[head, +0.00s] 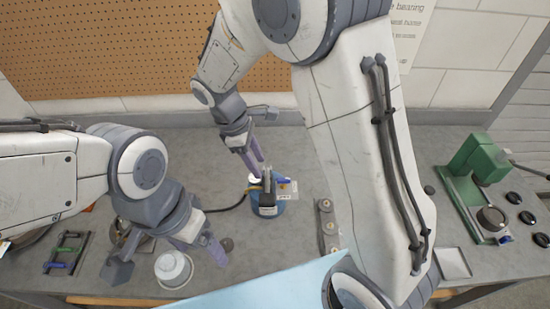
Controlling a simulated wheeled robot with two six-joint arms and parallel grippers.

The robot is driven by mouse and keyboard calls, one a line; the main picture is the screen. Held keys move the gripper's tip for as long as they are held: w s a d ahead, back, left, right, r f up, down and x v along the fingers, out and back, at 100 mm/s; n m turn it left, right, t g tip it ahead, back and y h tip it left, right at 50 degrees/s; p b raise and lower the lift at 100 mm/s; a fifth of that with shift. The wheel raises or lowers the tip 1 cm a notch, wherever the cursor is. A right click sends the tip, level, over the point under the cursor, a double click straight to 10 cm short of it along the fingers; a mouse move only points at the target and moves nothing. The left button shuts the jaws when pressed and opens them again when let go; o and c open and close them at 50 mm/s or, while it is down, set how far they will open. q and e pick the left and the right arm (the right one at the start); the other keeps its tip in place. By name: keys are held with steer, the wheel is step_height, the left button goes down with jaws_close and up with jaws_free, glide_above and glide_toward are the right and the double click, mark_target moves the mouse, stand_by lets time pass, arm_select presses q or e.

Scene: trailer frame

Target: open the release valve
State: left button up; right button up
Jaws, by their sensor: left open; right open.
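A small blue cylinder (267,207) stands on the bench near the middle, with a dark block, a blue lever (284,181), yellow parts and a white tag (288,193) at its top. I cannot tell which part is the release valve. My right gripper (257,172) reaches down from behind, its tips close to the cylinder's top left. I cannot tell whether they touch it. My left gripper (204,247) is open and appears empty, low at the left, beside and partly over a white round cup-like part (173,267).
A dark hose (228,207) runs left from the cylinder. A metal bracket with round holes (327,228) lies to its right. A green tool (470,180) and black knobs (514,198) are far right. A rack with coloured handles (67,250) lies left. A pegboard (110,50) stands behind.

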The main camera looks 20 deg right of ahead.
steer(key=n+h, duration=0.1)
glide_toward(283, 179)
steer(key=shift+p+v, duration=0.4)
steer(key=shift+v, duration=0.8)
steer(key=shift+w+d+f+n+g, duration=0.1)
steer(key=shift+w+f+n+g, duration=0.15)
steer(key=shift+f+n+g, duration=0.05)
steer(key=p+x, duration=0.3)
steer(key=x, duration=0.7)
jaws_close()
